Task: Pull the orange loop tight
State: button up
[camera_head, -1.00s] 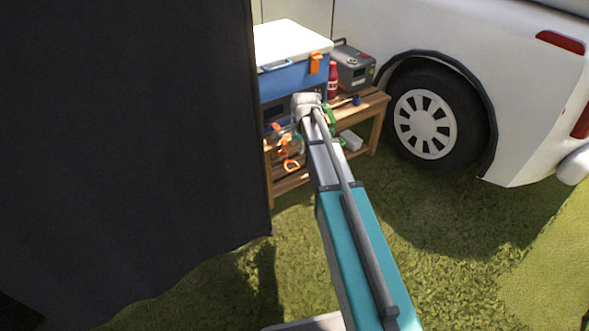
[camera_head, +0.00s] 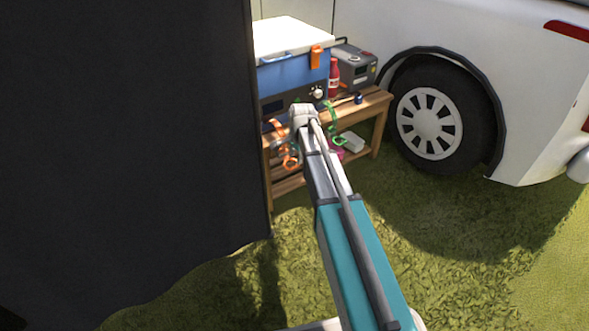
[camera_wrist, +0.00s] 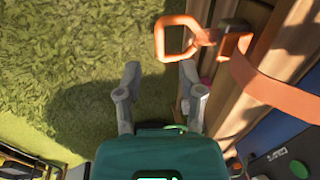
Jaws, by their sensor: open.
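The orange loop (camera_wrist: 160,38) is a D-shaped ring on an orange strap (camera_wrist: 265,90), at the upper middle of the wrist view. In the head view the orange loop (camera_head: 290,162) hangs at the front of the wooden bench, just left of my arm. My gripper (camera_wrist: 157,72) is open, its two fingers apart with grass between and beyond them. The loop lies just past the fingertips, nearer the right finger, and is not between them. My gripper is mostly hidden behind my arm in the head view.
The wooden bench (camera_head: 375,103) holds a blue cooler (camera_head: 290,78) with a white lid, a red bottle (camera_head: 333,78) and a grey box (camera_head: 355,68). A green loop (camera_head: 340,142) hangs to the right. A dark panel (camera_head: 130,130) blocks the left; a white vehicle (camera_head: 530,80) stands right.

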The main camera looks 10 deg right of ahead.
aim_at(294, 167)
jog(key=shift+w+a+f+b, duration=0.1)
jog(key=shift+w+f+b, duration=0.1)
jog(key=shift+f+b, duration=0.95)
jog(key=shift+w+a+f+b, duration=0.1)
jog(key=shift+w+f+b, duration=0.05)
jog(key=shift+f+b, duration=0.9)
jog(key=shift+f, duration=0.15)
jog(key=shift+d, duration=0.1)
grip_shut()
